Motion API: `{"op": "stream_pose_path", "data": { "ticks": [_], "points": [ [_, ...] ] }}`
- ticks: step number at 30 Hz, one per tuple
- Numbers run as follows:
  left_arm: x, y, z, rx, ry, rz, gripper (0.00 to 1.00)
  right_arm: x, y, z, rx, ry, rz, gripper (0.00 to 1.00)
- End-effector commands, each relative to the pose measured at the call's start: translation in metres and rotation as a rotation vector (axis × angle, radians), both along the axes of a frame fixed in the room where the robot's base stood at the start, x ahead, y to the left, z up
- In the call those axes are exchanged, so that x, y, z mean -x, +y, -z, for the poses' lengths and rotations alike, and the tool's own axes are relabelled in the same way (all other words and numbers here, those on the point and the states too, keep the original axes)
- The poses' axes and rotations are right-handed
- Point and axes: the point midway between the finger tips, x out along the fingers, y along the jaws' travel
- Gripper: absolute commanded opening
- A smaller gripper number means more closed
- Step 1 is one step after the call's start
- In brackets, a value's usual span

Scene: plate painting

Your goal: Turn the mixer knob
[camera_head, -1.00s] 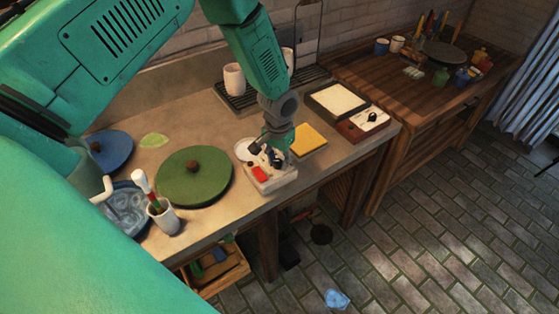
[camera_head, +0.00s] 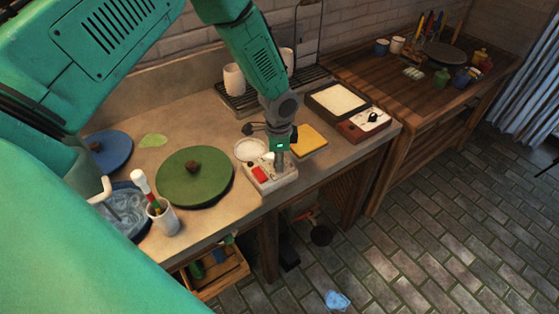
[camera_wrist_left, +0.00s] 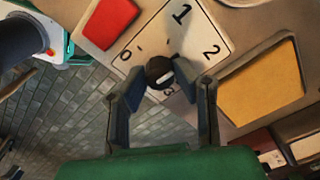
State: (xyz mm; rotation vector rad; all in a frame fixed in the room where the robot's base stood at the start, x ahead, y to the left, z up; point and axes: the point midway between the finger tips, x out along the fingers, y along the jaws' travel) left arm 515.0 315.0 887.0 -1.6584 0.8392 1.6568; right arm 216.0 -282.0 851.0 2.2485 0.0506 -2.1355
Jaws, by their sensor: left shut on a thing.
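The mixer control box (camera_head: 284,184) is pale with a red button (camera_head: 260,174) and stands near the counter's front edge. The dark round knob (camera_wrist_left: 160,70) with a pale mark sits on that plate. My left gripper (camera_wrist_left: 162,88) reaches down over the box, with one finger on each side of the knob, shut on it. In the head view the gripper (camera_head: 279,160) hides the knob. My right gripper is not in view.
A yellow sponge-like block (camera_head: 309,139) and a white bowl (camera_head: 249,149) are close by. A second box with a knob (camera_head: 363,124) stands to the right.

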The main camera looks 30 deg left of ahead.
Motion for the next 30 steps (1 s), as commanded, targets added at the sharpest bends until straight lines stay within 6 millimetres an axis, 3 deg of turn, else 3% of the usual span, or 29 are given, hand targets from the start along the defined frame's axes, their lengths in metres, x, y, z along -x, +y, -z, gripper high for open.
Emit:
{"op": "stream_pose_path", "data": {
  "ticks": [18, 30],
  "points": [
    [0.0042, 0.0007, 0.0039, 0.001, 0.010, 0.548, 0.00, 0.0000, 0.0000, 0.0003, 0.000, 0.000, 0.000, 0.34],
    [0.0038, 0.0005, 0.0038, 0.002, 0.009, 0.734, 0.00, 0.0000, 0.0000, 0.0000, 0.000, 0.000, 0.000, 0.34]
  ]
}}
